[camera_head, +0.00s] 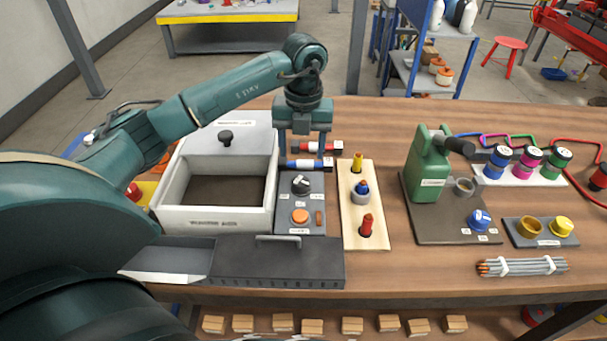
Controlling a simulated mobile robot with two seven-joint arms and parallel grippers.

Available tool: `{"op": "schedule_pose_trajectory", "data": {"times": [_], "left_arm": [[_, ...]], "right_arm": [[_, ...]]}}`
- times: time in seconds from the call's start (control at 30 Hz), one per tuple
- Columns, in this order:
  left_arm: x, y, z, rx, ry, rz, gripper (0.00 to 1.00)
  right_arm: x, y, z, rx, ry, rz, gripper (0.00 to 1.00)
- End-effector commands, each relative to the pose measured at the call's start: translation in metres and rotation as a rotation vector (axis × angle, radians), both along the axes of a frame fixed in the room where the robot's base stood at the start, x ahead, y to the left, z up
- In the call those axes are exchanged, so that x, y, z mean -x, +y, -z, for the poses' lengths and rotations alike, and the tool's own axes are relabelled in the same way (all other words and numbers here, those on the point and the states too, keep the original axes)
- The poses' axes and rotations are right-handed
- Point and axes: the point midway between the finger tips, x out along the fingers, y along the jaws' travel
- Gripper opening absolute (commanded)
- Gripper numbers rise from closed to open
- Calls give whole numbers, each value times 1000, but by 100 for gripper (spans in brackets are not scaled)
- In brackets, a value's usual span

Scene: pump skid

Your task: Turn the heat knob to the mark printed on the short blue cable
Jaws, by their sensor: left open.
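A small grey panel (285,208) carries a black knob (300,184) with a pale top, which looks like the heat knob; its labels are too small to read. A blue cable (468,135) runs at the right, behind a row of coloured caps; no mark on it is readable. A short blue piece with a white band (305,164) lies just behind the panel. My left gripper (304,155) points down, open, with its fingers over this piece, behind the knob and apart from it. Whether the fingers touch the piece cannot be told. My right gripper is out of view.
An orange button (299,216) sits in front of the knob. A white open box (165,192) stands left, a wooden peg board (376,228) right. A green pump (428,170), a cap row (520,178) and a rod bundle (522,266) are farther right. A grey tray (300,268) lies in front.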

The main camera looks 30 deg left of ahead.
Motion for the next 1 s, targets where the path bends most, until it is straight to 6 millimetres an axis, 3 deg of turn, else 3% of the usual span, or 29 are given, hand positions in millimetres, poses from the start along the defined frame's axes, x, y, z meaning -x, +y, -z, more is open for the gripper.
{"op": "schedule_pose_trajectory", "data": {"times": [0.2,0.43,0.87,1.0], "left_arm": [[2,0,48,2,5,3,59],[2,1,82,3,3,3,59],[1,1,92,3,0,4,59],[1,1,92,3,0,4,49]], "right_arm": [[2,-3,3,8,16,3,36],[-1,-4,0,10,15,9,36],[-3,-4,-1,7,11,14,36],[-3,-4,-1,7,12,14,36]]}}
